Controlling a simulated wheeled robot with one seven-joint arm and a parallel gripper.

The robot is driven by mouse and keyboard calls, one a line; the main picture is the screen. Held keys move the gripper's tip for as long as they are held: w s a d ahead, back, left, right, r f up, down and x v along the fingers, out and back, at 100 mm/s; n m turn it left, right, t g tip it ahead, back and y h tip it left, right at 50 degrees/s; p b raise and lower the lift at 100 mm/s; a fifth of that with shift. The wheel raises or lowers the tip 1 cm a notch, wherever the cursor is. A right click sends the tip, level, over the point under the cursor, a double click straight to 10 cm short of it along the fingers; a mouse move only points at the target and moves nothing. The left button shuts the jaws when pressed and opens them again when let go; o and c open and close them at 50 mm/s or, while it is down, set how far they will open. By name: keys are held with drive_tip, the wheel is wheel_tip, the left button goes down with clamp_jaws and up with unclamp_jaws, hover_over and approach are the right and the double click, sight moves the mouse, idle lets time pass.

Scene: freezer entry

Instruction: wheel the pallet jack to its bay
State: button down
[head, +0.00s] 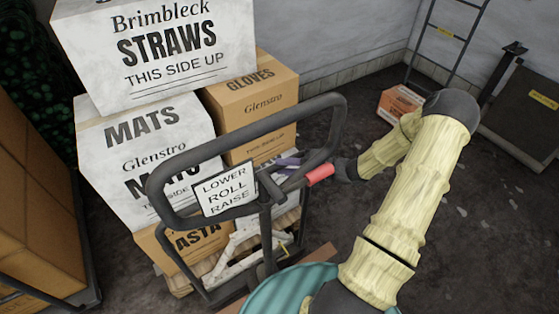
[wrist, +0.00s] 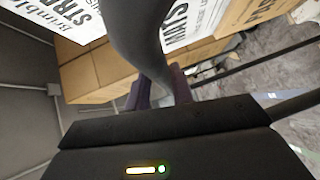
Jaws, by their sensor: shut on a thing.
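In the wrist view my gripper (wrist: 160,92) is shut on the thick dark bar of the handle (wrist: 138,35), one finger each side. The jack's forks and wheels are mostly hidden. I cannot make out its bay.
Beyond the handle, white boxes (head: 150,150) and brown cartons (head: 255,90) are stacked on a wooden pallet (head: 180,285). A large brown carton stack (head: 35,200) stands at left. A small orange box (head: 398,104), a ladder (head: 440,45) and a dark platform cart (head: 525,110) are at right. Dark floor between is clear.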

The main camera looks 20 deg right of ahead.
drive_tip(key=s, duration=0.2)
drive_tip(key=s+d, duration=0.1)
drive_tip(key=s, duration=0.2)
drive_tip(key=shift+d+f, duration=0.15)
drive_tip(key=shift+f, duration=0.05)
drive_tip(key=c, duration=1.2)
unclamp_jaws()
drive_tip(key=shift+w+r, duration=0.1)
drive_tip(key=shift+w, duration=0.25)
drive_tip(key=shift+w+a, duration=0.2)
drive_tip(key=shift+w, duration=0.05)
drive_tip(key=b+v, duration=0.2)
drive_tip(key=v, duration=1.6)
drive_tip(key=shift+s+a, duration=0.1)
drive_tip(key=shift+a, duration=0.05)
